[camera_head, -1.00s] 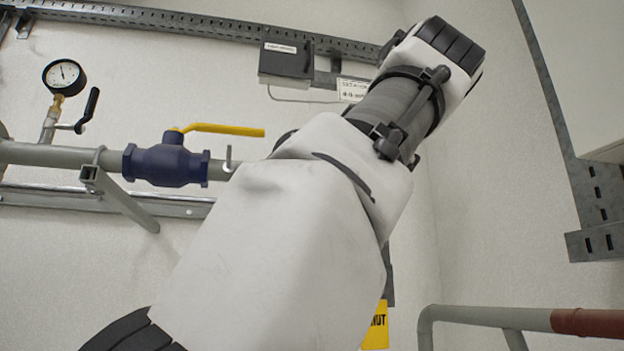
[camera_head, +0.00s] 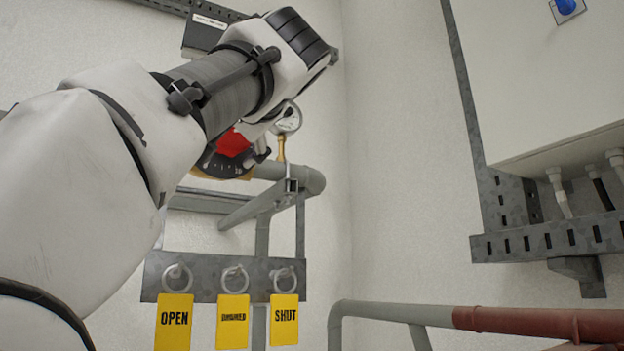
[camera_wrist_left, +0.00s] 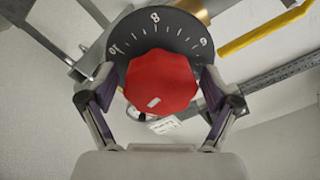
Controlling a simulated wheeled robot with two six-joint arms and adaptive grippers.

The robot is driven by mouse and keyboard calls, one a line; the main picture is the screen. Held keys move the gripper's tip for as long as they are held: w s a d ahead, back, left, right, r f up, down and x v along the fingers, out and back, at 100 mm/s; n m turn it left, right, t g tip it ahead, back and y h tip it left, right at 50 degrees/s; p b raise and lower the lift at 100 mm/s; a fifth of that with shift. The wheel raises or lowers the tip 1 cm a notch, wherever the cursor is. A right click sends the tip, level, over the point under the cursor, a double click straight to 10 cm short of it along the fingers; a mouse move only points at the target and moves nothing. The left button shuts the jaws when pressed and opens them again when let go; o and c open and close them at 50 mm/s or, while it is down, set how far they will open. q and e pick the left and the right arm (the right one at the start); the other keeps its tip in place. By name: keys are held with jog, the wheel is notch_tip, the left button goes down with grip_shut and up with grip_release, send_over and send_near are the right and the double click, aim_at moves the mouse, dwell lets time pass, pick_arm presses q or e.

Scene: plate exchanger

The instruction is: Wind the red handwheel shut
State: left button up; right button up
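The red handwheel (camera_wrist_left: 161,82) is a faceted knob with a short white mark low on its face, seen in the left wrist view. It sits before a black dial (camera_wrist_left: 150,31) numbered 10, 8 and 6. In the head view only part of the red wheel (camera_head: 234,143) shows below my left wrist. My left gripper (camera_wrist_left: 158,80) has one finger on each side of the wheel, apparently with small gaps to its rim, so it looks open around it. In the head view my arm hides most of this gripper. My right gripper is not in view.
Yellow tags hang from a grey rail (camera_head: 206,276), among them OPEN (camera_head: 174,322) and SHUT (camera_head: 284,320). A pressure gauge (camera_head: 289,118) and grey pipe (camera_head: 313,180) are close behind the wheel. A yellow lever (camera_wrist_left: 268,28) shows at the wrist view's upper right. A white cabinet (camera_head: 545,90) is at right.

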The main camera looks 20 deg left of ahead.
pick_arm(q)
jog(key=c, duration=0.8)
jog(key=shift+m, duration=1.6)
jog(key=o, duration=1.1)
jog(key=shift+o, duration=0.2)
